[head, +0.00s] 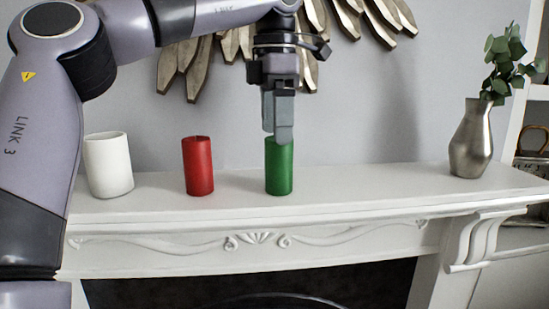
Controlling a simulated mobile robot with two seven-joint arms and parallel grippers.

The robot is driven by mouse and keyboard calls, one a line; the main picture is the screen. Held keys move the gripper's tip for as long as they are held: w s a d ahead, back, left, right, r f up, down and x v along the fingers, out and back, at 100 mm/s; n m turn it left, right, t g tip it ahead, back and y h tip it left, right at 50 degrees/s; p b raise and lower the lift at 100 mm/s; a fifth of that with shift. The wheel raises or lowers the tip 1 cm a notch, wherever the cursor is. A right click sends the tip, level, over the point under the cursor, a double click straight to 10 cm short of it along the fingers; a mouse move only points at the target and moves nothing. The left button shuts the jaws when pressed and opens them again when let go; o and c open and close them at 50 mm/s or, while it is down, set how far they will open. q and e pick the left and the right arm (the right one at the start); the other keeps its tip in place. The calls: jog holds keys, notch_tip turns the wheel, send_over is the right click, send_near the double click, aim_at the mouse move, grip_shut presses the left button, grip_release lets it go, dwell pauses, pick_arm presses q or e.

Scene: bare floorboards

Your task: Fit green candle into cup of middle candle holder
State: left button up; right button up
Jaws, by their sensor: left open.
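The green candle (279,172) stands upright on the white mantel, right of the red candle. My left gripper (280,138) points down right over it, with its fingers overlapping the candle's top in the head view. The gripper is open; its fingers line up one in front of the other, so the gap between them is hard to see. I cannot tell whether a finger touches the candle. No candle holder can be made out in this view. My right gripper is not in view.
A metal vase (471,142) with leaves stands at the right end. A gold wall ornament (180,68) hangs behind my arm. The mantel between green candle and vase is clear.

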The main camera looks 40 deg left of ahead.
aim_at(279, 160)
pick_arm(q)
jog(key=f, duration=0.7)
jog(key=shift+w+f, duration=0.1)
jog(key=shift+w, duration=0.25)
jog(key=c, duration=1.2)
